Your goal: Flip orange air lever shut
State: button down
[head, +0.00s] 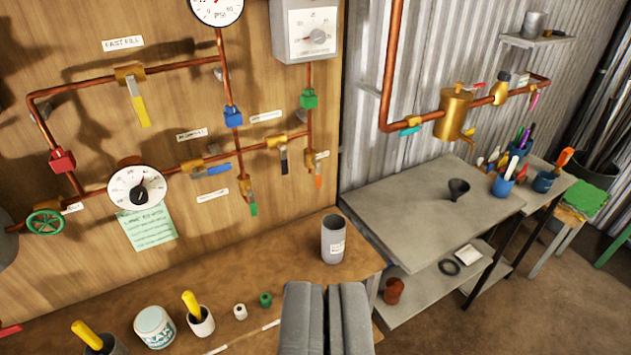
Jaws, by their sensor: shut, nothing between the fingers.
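The orange lever (318,181) hangs down from a small brass valve (310,158) at the lower right end of the copper piping on the wooden wall board. Its handle points downward, roughly in line with the vertical pipe above it. My gripper (326,290) is shut and empty at the bottom centre, in front of the bench and lower in the picture than the lever. It is apart from the lever. Nothing hides the lever.
A grey cup (333,240) stands on the wooden bench below the lever. A dark-handled valve (284,158) and a green lever (253,208) hang to its left. A white jar (154,327) stands at the front left. A grey table (420,205) is at right.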

aim_at(318, 175)
jog(key=u, duration=0.05)
jog(key=i, duration=1)
jog(key=z, duration=0.05)
